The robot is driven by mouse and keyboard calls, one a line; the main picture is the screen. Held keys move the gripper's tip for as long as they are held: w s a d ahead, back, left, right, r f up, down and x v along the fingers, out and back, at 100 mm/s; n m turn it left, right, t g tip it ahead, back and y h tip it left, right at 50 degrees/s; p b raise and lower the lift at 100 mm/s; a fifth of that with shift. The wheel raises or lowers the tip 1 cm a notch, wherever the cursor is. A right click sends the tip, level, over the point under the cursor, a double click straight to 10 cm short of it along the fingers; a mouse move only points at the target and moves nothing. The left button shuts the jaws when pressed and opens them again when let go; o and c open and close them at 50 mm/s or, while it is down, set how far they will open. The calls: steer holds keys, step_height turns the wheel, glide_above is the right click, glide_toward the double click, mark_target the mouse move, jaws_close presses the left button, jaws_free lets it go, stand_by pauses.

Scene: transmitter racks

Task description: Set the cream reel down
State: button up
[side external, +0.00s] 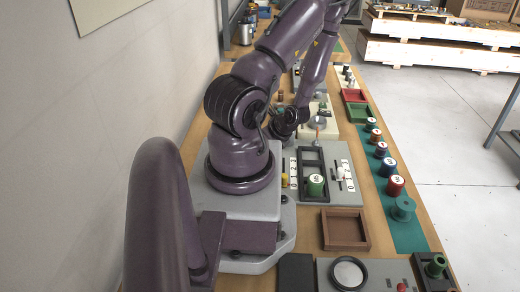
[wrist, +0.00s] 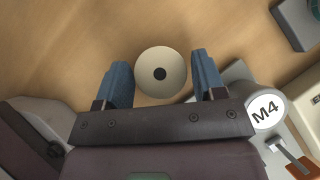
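The cream reel (wrist: 160,72) shows end-on in the wrist view as a round cream face with a dark centre hole. My gripper (wrist: 162,75) has its two blue fingers on either side of the reel, very close to its rim. I cannot tell whether they press on it or stand slightly apart. Wood surface shows beyond the reel; I cannot tell whether it rests there. In the side view my arm bends down behind its base, and my fingers and the cream reel cannot be made out there.
In the wrist view, a round M4 label (wrist: 265,111) and grey fixtures lie at the right, with a grey block (wrist: 297,22) at upper right.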

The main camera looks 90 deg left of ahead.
steer(key=c, duration=0.6)
steer(key=shift+r, duration=0.15)
